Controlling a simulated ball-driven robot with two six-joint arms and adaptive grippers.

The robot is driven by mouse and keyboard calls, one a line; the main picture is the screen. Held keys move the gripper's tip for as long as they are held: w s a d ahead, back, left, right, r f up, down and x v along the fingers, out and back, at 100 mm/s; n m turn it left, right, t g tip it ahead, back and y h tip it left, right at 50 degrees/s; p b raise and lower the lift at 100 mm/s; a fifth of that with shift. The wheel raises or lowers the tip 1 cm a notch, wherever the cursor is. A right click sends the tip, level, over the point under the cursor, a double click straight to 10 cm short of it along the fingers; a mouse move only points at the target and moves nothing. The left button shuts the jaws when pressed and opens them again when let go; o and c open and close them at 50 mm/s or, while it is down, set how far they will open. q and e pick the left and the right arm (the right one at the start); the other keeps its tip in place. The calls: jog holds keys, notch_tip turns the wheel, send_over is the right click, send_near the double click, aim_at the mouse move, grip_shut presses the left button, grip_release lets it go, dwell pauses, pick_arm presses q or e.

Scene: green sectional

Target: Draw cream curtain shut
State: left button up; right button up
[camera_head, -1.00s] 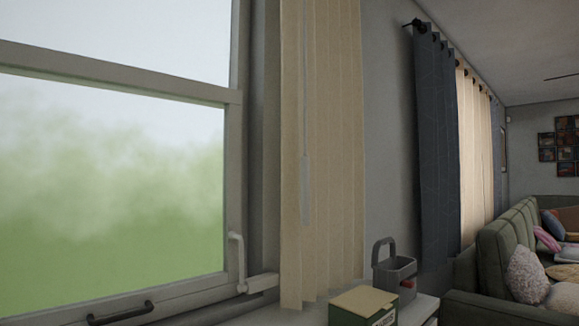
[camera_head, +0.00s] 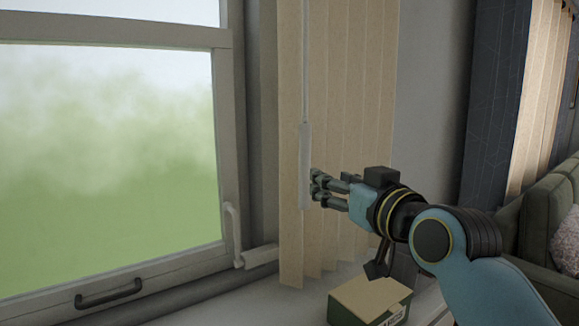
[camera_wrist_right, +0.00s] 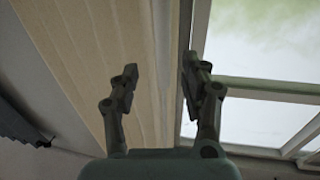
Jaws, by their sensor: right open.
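The cream curtain (camera_head: 345,70) hangs in vertical pleats, gathered at the right side of the window (camera_head: 110,150), leaving the glass uncovered. A pale pull wand (camera_head: 304,160) hangs on a thin cord in front of its left part. My right gripper (camera_head: 316,187) reaches in from the right, its fingertips just beside the wand's lower half. In the right wrist view its two fingers (camera_wrist_right: 160,80) are spread apart, with the cream curtain (camera_wrist_right: 90,60) on the left and window on the right. I cannot tell whether the fingers touch the wand. My left gripper is out of view.
A box with a tan lid (camera_head: 370,300) stands on the sill under my right arm. A grey caddy behind is mostly hidden by the arm. The window's handle (camera_head: 232,235) projects left of the curtain. A green sofa (camera_head: 540,220) and dark curtain (camera_head: 497,100) are at right.

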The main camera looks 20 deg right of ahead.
aim_at(308, 167)
jog(key=w, duration=0.3)
jog(key=w+a+p, duration=0.1)
jog(key=w, duration=0.5)
jog(key=shift+w+a+r+p, duration=0.2)
jog(key=shift+a+p, duration=0.2)
jog(key=shift+w+a, duration=0.1)
jog(key=shift+w, duration=0.45)
grip_shut()
jog(key=shift+f, duration=0.1)
jog(key=shift+w+a+f, duration=0.1)
jog(key=shift+w+f, duration=0.05)
jog(key=shift+f, duration=0.05)
